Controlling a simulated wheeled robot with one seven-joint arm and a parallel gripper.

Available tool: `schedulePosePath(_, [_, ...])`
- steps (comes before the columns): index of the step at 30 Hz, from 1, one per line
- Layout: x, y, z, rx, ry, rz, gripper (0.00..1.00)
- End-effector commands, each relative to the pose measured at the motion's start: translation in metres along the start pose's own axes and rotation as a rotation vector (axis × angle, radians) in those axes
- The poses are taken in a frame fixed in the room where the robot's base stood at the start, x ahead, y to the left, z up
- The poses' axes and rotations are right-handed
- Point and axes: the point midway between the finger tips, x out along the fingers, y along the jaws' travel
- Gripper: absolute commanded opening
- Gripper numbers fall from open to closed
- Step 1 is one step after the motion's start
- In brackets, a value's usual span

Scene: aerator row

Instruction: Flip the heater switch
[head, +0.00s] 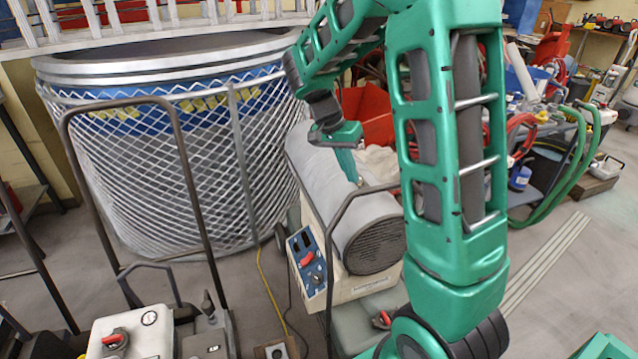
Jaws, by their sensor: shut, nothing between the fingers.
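The heater (337,197) is a grey barrel with a dark round grille, set on a beige base. A blue control panel (306,262) is on the base's front left, with a red switch (307,259) and small dark and pale controls around it. Whether the switch is on or off is too small to tell. My gripper (355,181) is shut and empty, its fingers pointing down over the top of the heater barrel, above and to the right of the panel. Whether the fingertips touch the barrel is unclear. My green arm hides the heater's right surroundings.
A large mesh-wrapped tank (180,170) stands at the left behind a dark tubular frame (190,165). A white box with a red knob (115,340) is at the front left. A yellow cable (268,290) lies on the floor. Green hoses (575,165) are at the right.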

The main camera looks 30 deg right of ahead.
Motion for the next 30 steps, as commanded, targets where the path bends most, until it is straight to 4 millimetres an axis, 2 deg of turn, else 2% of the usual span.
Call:
schedulePosePath(1, [-0.006,0.022,0.001,-0.022,-0.015,-0.015,0.0])
schedulePosePath(3, [-0.011,0.049,0.006,-0.066,-0.038,-0.034,0.0])
schedulePosePath(8, [-0.019,0.107,0.025,-0.17,-0.087,-0.088,0.0])
schedulePosePath(15, [-0.02,0.182,0.07,-0.332,-0.142,-0.193,0.0])
schedulePosePath(18, [-0.018,0.206,0.093,-0.399,-0.158,-0.241,0.0])
schedulePosePath(22, [-0.014,0.228,0.119,-0.471,-0.167,-0.294,0.0])
schedulePosePath(25, [-0.012,0.238,0.133,-0.512,-0.171,-0.324,0.0])
schedulePosePath(30, [-0.01,0.244,0.144,-0.545,-0.172,-0.347,0.0])
